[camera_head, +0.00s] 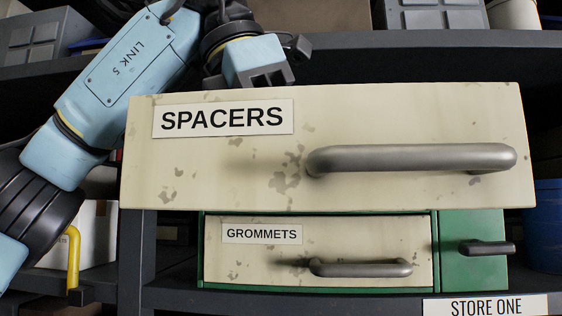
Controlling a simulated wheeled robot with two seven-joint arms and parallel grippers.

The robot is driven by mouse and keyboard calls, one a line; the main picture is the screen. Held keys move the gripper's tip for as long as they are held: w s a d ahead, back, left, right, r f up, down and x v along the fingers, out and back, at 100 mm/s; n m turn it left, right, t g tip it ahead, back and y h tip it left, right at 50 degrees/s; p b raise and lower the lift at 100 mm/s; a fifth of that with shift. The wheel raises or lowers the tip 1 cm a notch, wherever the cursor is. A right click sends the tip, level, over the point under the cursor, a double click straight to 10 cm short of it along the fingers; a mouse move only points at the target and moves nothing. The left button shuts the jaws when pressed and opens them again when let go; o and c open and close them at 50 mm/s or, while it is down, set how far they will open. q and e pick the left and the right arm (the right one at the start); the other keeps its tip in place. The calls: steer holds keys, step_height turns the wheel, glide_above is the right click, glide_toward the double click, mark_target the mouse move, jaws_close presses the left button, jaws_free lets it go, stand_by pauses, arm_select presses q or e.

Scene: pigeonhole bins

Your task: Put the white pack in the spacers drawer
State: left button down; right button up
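The spacers drawer (400,115) has a worn cream front with a SPACERS label and a grey bar handle (410,158). It looks pulled out toward me, its front larger than the grommets drawer below. Its inside is hidden behind the front. My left gripper (262,80) is above and behind the top edge of this front, left of the handle. Its fingertips are partly hidden by the front, so I cannot tell its opening or whether it holds anything. I see no clear white pack. My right gripper is out of view.
The grommets drawer (340,250) sits below in a green cabinet (470,225). A white box (97,235) stands at left behind a yellow hooked bar (73,255). A blue container (547,225) is at right. Dark shelf boards run above and below.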

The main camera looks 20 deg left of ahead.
arm_select(q)
steer(key=shift+d+f, duration=0.1)
steer(key=shift+f, duration=0.05)
steer(key=shift+f, duration=0.1)
steer(key=c, duration=0.9)
jaws_free()
steer(key=shift+c, duration=0.2)
steer(key=v, duration=0.7)
steer(key=shift+r, duration=0.35)
